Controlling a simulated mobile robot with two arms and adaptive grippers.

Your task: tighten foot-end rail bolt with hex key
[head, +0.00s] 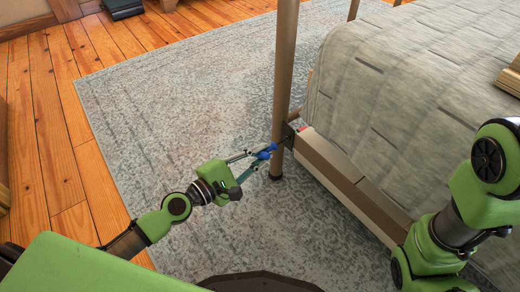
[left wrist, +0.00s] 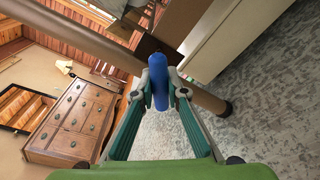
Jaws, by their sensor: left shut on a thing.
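My left gripper (head: 262,157) is shut on the blue handle of the hex key (head: 266,151), just left of the bed's foot-end post (head: 283,80). In the left wrist view the blue handle (left wrist: 160,80) sits between the fingertips (left wrist: 159,92), pointing toward the dark bracket (left wrist: 150,46) at the post. The bed rail (head: 345,180) meets the post at this bracket, with a small red spot beside it. The bolt head is too small or hidden, so I cannot tell whether the key's tip is seated. My right arm is at the right; its gripper is out of view.
The grey bedspread (head: 400,80) covers the bed at the right. A patterned rug (head: 180,110) lies under the post, with clear room to the left. A wooden dresser (left wrist: 72,125) shows in the left wrist view.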

